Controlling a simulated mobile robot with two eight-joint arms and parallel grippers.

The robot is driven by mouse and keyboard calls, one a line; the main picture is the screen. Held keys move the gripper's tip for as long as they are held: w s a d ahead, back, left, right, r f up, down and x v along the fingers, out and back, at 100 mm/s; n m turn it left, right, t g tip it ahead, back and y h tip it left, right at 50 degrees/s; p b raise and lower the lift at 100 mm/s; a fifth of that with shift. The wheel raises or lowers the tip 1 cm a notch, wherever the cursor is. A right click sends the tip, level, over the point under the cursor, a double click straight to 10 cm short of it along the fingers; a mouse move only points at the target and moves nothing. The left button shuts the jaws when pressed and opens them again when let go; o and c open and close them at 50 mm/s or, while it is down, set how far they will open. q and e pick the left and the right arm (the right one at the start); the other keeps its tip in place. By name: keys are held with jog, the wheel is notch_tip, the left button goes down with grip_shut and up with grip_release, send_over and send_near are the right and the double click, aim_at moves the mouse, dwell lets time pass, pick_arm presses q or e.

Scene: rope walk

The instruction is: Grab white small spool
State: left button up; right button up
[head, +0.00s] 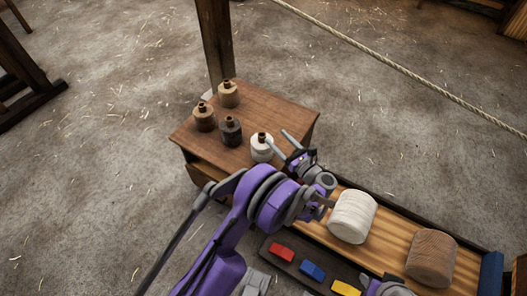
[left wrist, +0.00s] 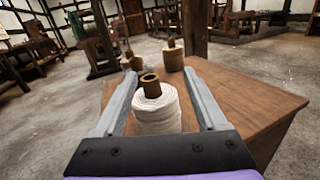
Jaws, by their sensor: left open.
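The white small spool (head: 262,149) stands upright near the front right edge of a small wooden table (head: 272,103). It has a brown wooden core showing at its top. In the left wrist view the spool (left wrist: 157,112) stands between the two fingers. My left gripper (head: 281,143) is open around the spool, one finger on each side. In the left wrist view there is a gap between the right finger and the spool; the left finger (left wrist: 118,105) is closer, and contact cannot be told. My right gripper's fingers do not show.
Dark grey (head: 230,131), brown (head: 204,117) and tan (head: 228,94) spools stand left of and behind the white one. A post rises behind the table.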

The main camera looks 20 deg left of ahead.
aim_at(259, 134)
pick_arm(q)
jog(key=a+f, duration=0.1)
jog(key=a+f+n+g, duration=0.1)
jog(key=a, duration=0.1)
jog(key=a+f+n+b, duration=0.1)
jog(key=a+f, duration=0.1)
jog(key=shift+w+a+g, duration=0.1)
jog(key=shift+w+g, duration=0.05)
jog(key=shift+g, duration=0.15)
jog(key=shift+w+a+r+b, duration=0.15)
jog(key=shift+w+a, duration=0.25)
jog(key=shift+a, duration=0.4)
jog(key=shift+w+a+r+b, duration=0.1)
jog(key=shift+w+a+r, duration=0.25)
jog(key=shift+a, duration=0.5)
jog(key=shift+w+a+r+b, duration=0.15)
jog(key=shift+w+a, duration=0.25)
jog(key=shift+a, duration=0.4)
grip_shut()
